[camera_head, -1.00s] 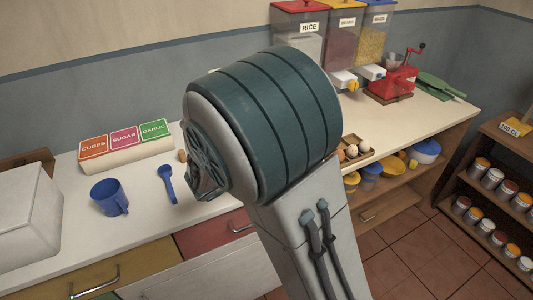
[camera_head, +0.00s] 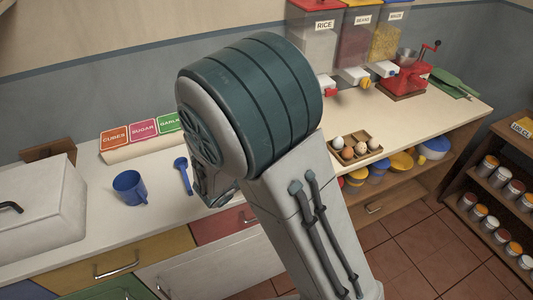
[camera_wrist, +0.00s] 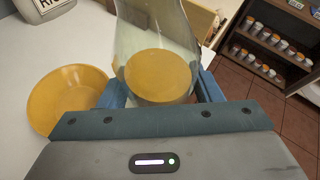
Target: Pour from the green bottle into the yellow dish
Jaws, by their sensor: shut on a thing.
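My gripper (camera_wrist: 160,88) is shut on a clear, slightly greenish glass bottle (camera_wrist: 155,35) in the wrist view, a blue finger on each side of its lower part. A yellow-orange disc shows through the glass; I cannot tell whether it is the contents or something behind. The bottle's top is cut off by the picture edge, and its tilt is unclear. The yellow dish (camera_wrist: 45,108) lies on the white counter just left of the bottle and looks empty where it shows. In the head view my arm hides the gripper, bottle and dish.
An egg tray (camera_head: 357,148), grain dispensers (camera_head: 318,40) and a red grinder (camera_head: 408,75) are to the right.

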